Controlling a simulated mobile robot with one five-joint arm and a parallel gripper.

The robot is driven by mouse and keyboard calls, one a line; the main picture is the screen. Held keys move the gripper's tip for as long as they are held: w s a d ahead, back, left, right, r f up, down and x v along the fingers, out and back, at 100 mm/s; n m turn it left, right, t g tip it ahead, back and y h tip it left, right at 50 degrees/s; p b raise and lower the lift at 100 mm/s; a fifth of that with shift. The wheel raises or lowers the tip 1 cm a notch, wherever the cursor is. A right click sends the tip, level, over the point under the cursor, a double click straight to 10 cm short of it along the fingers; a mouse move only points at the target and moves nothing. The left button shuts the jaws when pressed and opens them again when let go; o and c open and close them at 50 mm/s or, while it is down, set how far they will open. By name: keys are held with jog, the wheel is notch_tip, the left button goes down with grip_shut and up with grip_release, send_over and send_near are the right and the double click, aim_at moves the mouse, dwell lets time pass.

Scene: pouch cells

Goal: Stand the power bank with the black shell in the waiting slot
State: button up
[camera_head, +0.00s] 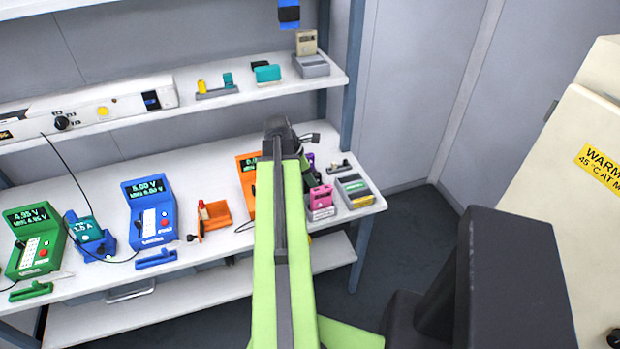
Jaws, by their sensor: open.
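My green arm reaches up the middle of the picture, and my dark gripper (281,130) is at its far end, over the right part of the bench. The gripper is open, though its fingertips are hard to make out. I cannot pick out a power bank with a black shell; my arm hides part of the bench. I cannot tell which holder is the waiting slot. A small grey holder (216,91) with coloured pieces sits on the upper shelf.
The white bench (190,259) carries a green meter (36,240), a blue meter (150,210), an orange holder (214,219) and an orange meter (247,180) partly behind my arm. A cream cabinet (575,160) with a yellow warning label stands at right. Dark floor (405,240) lies between.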

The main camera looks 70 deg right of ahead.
jog(key=p+v, duration=1.5)
jog(key=v, duration=0.2)
jog(key=shift+r+p, duration=0.15)
jog(key=shift+p, duration=0.25)
jog(key=shift+a, duration=0.1)
